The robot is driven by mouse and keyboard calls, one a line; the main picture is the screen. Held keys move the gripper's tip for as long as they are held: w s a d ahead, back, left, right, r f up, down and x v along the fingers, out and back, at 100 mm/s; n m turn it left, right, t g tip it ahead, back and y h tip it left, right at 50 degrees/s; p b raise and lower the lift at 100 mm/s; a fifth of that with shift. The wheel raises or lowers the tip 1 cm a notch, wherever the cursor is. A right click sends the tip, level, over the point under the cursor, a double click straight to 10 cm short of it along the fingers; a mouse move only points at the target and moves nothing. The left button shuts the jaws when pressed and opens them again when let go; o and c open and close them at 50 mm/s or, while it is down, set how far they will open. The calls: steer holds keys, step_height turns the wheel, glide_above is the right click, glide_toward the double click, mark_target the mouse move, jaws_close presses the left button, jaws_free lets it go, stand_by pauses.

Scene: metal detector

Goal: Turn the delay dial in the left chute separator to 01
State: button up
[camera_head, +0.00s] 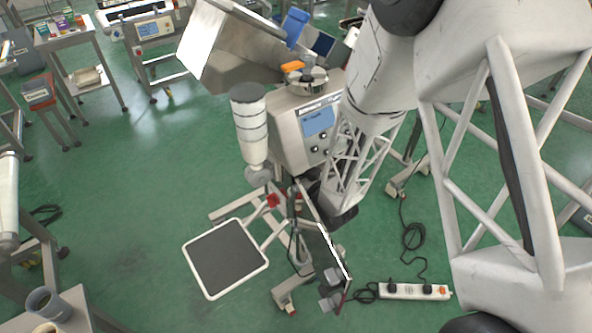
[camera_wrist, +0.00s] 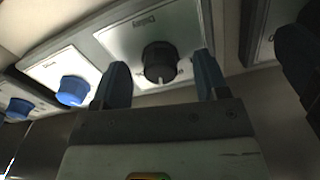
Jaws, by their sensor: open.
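In the wrist view a black round dial (camera_wrist: 158,57) with a white pointer mark sits on a pale panel (camera_wrist: 122,42). The pointer faces toward the bottom of the picture; no numbers are readable. My gripper (camera_wrist: 160,66) is open, with one blue-grey finger on each side of the black dial. I cannot tell whether the fingers touch it. Two blue knobs, a nearer one (camera_wrist: 72,91) and a farther one (camera_wrist: 20,108), sit on plates to the left. My gripper is not distinguishable in the head view.
In the head view a grey machine with a blue screen (camera_head: 319,121) stands near the middle, below a metal hopper (camera_head: 232,47). A dark white-rimmed panel (camera_head: 225,258) is in front.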

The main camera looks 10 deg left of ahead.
steer(key=shift+a, duration=0.1)
steer(key=c, duration=0.9)
steer(key=shift+c, duration=0.2)
steer(key=shift+n, duration=8)
